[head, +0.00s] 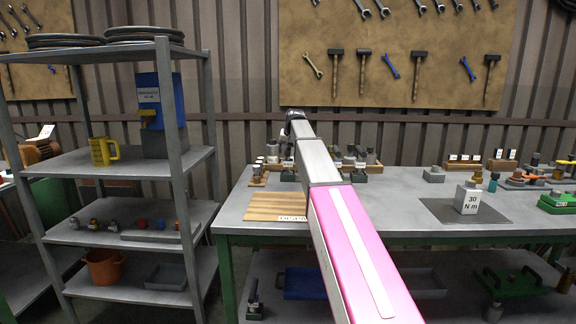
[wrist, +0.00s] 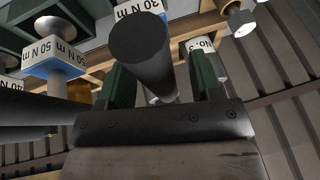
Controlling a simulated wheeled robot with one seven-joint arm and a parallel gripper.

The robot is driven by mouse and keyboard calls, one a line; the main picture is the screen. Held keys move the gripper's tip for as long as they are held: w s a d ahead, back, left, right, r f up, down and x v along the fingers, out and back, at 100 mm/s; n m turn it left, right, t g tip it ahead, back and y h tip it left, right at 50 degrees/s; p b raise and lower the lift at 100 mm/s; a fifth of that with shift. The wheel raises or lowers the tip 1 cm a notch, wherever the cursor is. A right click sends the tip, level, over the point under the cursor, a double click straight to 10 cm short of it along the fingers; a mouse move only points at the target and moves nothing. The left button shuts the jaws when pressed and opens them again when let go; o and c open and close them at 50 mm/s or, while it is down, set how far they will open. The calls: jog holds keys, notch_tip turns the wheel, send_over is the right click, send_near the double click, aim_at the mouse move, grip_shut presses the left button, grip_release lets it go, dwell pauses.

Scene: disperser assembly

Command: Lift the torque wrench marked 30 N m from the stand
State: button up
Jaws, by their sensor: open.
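In the wrist view my gripper (wrist: 160,72) is open, with one dark green finger on each side of a thick dark cylindrical handle (wrist: 140,48). The handle reaches toward the camera, and I cannot tell whether either finger touches it. Another block (wrist: 52,52) at left seems to read 50 N m. In the head view the torque wrenches (head: 362,160) show small at the back of the table, partly behind my arm, which hides the gripper.
A wooden board (head: 265,207) lies at the front left. Several small parts crowd the table's right end. A metal shelf (head: 120,163) stands left.

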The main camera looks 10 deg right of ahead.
grip_shut()
